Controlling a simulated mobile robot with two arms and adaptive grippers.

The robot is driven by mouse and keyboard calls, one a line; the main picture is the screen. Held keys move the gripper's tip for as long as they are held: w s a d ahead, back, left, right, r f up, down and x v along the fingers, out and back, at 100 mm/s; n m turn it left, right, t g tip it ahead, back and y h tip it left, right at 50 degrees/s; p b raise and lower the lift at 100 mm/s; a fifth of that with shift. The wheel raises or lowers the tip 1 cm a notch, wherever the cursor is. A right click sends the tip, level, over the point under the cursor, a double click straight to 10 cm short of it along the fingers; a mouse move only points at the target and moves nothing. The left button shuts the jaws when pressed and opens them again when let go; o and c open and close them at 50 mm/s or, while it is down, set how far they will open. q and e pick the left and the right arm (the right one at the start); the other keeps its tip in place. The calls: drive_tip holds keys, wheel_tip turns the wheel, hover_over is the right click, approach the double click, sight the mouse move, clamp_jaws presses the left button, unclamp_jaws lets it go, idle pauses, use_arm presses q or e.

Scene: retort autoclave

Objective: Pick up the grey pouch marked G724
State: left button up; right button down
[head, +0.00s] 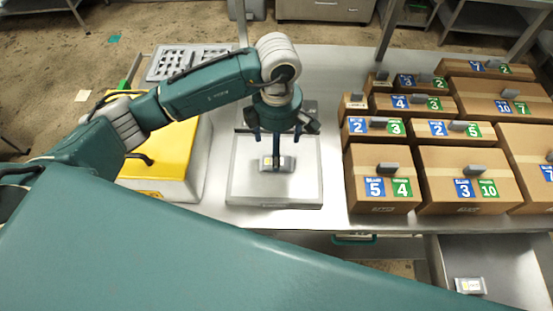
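A small grey pouch (286,164) with a pale label lies on a light, square, raised-rim tray (304,194) on the metal table. Its marking is too small to read. My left gripper (276,166) points down right over this pouch, and its dark fingers hide part of it. I cannot tell whether the fingers are apart or closed on it. Another grey pouch with a pale label (470,286) lies in the open drawer at lower right; its marking is also unreadable. My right gripper is not in view.
Several brown cartons (382,176) with numbered blue and green labels and small grey items on top fill the table's right side. A yellow-topped box (176,160) stands left, with a perforated grey tray (190,62) behind it. The open metal drawer (505,262) juts out below.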

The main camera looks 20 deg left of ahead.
use_arm(q)
drive_tip(key=shift+f+p, duration=0.5)
drive_tip(key=shift+f, duration=0.1)
wheel_tip(320, 180, down, 4)
drive_tip(key=shift+a+r+p, duration=0.1)
drive_tip(key=shift+r+p, duration=0.1)
drive_tip(key=shift+p, duration=0.85)
drive_tip(key=shift+f, duration=0.5)
drive_tip(key=shift+w, duration=0.1)
drive_tip(key=shift+c, duration=0.3)
drive_tip(key=c, duration=1.3)
drive_tip(key=shift+r, duration=0.1)
